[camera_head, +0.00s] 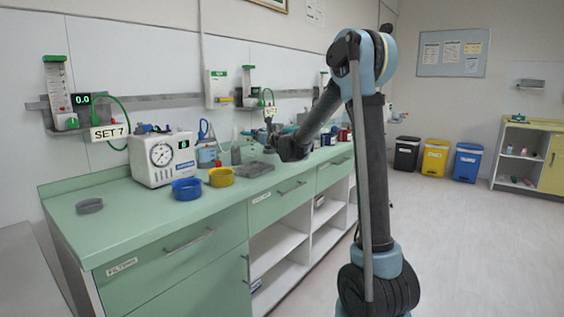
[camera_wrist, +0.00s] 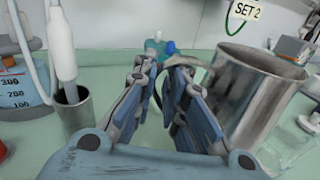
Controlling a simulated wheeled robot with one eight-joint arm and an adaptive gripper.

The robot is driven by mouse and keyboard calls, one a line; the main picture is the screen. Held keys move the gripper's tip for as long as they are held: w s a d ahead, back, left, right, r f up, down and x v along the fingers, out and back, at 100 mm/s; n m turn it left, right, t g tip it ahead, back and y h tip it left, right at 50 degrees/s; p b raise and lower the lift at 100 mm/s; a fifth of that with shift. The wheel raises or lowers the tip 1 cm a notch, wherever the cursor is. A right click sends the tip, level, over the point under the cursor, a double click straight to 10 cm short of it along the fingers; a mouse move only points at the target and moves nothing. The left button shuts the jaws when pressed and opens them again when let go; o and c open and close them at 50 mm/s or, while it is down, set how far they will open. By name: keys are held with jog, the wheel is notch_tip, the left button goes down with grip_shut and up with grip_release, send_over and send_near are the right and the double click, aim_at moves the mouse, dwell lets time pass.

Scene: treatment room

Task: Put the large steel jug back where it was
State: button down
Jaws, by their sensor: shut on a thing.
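The large steel jug (camera_wrist: 262,88) fills the right of the wrist view, leaning in the picture, with its open rim toward the upper right. My gripper (camera_wrist: 160,75) is beside the jug's left side, its right finger close against the wall. The fingers are closed on the jug at its near side; the exact hold, likely at the handle, is mostly hidden by the fingers. In the head view my arm reaches over the counter, and I cannot make out the jug or the fingertips there.
In the wrist view, a small steel cup (camera_wrist: 74,108) holding a white probe and a blue graduated vessel (camera_wrist: 22,88) stand left. The green counter (camera_head: 140,222) carries a white gauge box (camera_head: 160,158), a blue bowl (camera_head: 187,189) and a yellow bowl (camera_head: 221,177). Its front left is mostly clear.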

notch_tip(320, 180, up, 4)
jog(key=s+d+y, duration=0.1)
jog(key=d, duration=0.2)
jog(key=shift+n, duration=0.3)
jog(key=shift+s+a+f, duration=0.1)
jog(key=shift+f, duration=2.3)
jog(key=shift+s+a+f, duration=0.1)
jog(key=shift+f, duration=2.3)
jog(key=shift+f, duration=0.1)
jog(key=c, duration=1.6)
grip_release()
jog(key=shift+c, duration=0.2)
jog(key=shift+d, duration=0.1)
